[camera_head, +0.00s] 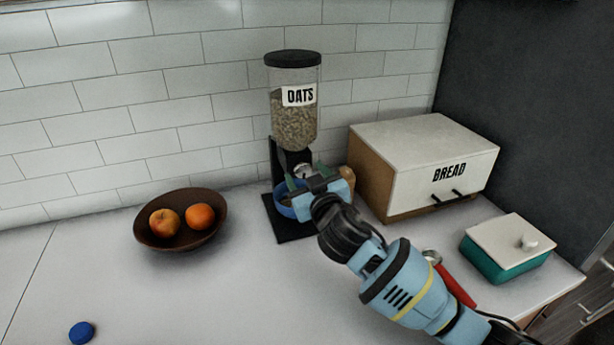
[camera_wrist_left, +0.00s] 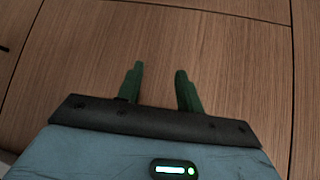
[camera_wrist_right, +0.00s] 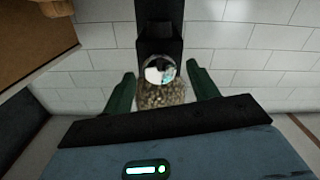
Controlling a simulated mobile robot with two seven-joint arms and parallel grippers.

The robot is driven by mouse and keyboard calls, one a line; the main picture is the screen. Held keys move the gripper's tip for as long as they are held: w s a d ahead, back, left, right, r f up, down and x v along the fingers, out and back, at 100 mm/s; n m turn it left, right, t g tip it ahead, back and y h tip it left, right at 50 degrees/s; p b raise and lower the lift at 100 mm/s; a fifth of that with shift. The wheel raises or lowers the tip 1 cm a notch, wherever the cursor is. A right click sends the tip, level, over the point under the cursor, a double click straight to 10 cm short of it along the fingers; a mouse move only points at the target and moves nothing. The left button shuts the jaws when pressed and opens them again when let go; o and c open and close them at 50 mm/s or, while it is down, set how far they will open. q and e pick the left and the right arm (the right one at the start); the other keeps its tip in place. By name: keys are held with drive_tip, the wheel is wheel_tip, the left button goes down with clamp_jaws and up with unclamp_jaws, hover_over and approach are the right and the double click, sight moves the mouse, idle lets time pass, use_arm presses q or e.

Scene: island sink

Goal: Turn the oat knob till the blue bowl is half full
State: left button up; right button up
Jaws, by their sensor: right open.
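The oat dispenser (camera_head: 296,120) stands against the tiled wall, its clear hopper partly filled with oats. Its round silver knob (camera_head: 302,170) is on the black front and also shows in the right wrist view (camera_wrist_right: 160,71). The blue bowl (camera_head: 287,212) sits on the dispenser's black base, partly behind my right gripper; its contents are hidden. My right gripper (camera_head: 306,181) is in front of the dispenser, open, with the knob appearing between its fingers in the right wrist view; contact cannot be told. My left gripper (camera_wrist_left: 160,75) is open and empty, facing wood panels.
A brown bowl (camera_head: 154,236) with two orange fruits stands left of the dispenser. A bread box (camera_head: 420,165) stands close on the right, with a teal lidded dish (camera_head: 500,262) beyond. A red-handled item (camera_head: 456,287) lies near my right arm. A blue cap (camera_head: 81,332) lies front left. The front middle counter is clear.

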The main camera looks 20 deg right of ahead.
drive_tip(key=c, duration=1)
use_arm(q)
drive_tip(key=shift+d, duration=0.1)
use_arm(e)
drive_tip(key=shift+f+m, duration=0.1)
drive_tip(key=shift+m, duration=0.3)
drive_tip(key=shift+m, duration=0.6)
drive_tip(key=m, duration=0.2)
drive_tip(key=shift+m, duration=0.3)
drive_tip(key=m+p, duration=0.1)
drive_tip(key=m, duration=0.4)
drive_tip(key=shift+m+p, duration=0.3)
drive_tip(key=shift+p, duration=0.1)
use_arm(q)
drive_tip(key=shift+t, duration=0.4)
drive_tip(key=shift+w+a+r, duration=0.15)
drive_tip(key=shift+w+r, duration=0.5)
drive_tip(key=shift+r, duration=0.1)
drive_tip(key=shift+w+a+r, duration=0.15)
drive_tip(key=shift+w+r, duration=0.5)
drive_tip(key=shift+r, duration=0.1)
use_arm(e)
drive_tip(key=shift+m, duration=0.8)
use_arm(q)
drive_tip(key=shift+r+p, duration=0.1)
drive_tip(key=shift+p, duration=0.2)
